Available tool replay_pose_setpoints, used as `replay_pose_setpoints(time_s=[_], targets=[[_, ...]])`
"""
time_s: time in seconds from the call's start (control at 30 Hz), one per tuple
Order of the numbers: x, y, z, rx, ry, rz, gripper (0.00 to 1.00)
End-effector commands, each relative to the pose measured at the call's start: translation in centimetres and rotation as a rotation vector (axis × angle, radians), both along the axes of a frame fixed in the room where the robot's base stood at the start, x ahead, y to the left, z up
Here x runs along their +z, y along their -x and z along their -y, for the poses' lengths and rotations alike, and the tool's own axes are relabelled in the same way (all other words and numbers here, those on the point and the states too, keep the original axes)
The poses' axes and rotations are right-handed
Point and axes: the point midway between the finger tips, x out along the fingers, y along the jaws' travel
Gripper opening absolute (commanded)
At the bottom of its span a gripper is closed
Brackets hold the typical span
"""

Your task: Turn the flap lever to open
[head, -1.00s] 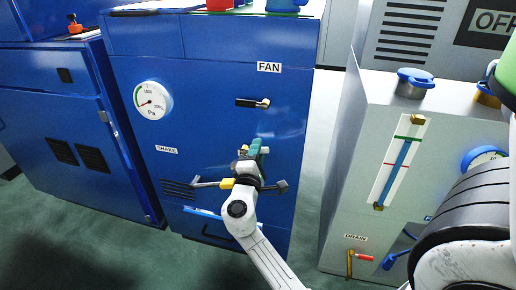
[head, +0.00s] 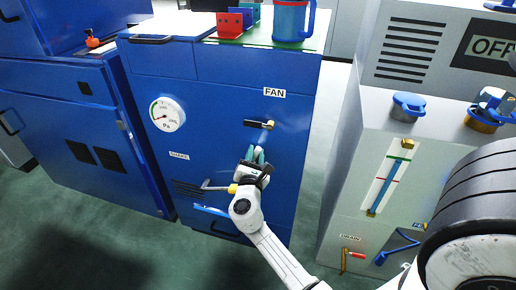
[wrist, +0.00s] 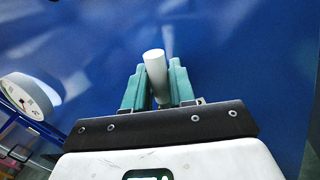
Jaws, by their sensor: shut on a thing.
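My gripper (head: 255,154), with teal fingers, is in front of the blue cabinet, below the lever marked FAN (head: 259,124). In the wrist view its fingers (wrist: 157,88) are shut around a pale grey rod (wrist: 154,63). The rod's round end sticks out past the fingertips. A grey bar (head: 216,188) with a yellow part (head: 232,188) shows just left of my gripper, near the SHAKE label. My wrist hides what lies to its right. I see no label reading flap, and cannot tell whether the rod belongs to that bar.
A round gauge (head: 167,114) is on the cabinet's upper left. A blue mug (head: 291,20) stands on top. A grey machine (head: 345,195) with a DRAIN valve stands to the right, across a narrow gap. Green floor (head: 90,215) lies clear at the left.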

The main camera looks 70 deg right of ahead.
Motion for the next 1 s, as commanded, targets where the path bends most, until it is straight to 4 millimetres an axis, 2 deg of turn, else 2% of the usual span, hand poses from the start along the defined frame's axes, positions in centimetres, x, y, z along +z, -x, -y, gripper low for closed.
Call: replay_pose_setpoints(time_s=[0.03, 0.43, 1.0], targets=[[0.5, -0.2, -0.1, 0.003, 0.0, -0.039, 0.0], [0.3, -1.1, -0.2, 0.004, 0.018, -0.251, 0.0], [0.1, -1.3, -0.2, 0.004, 0.022, -0.295, 0.0]])
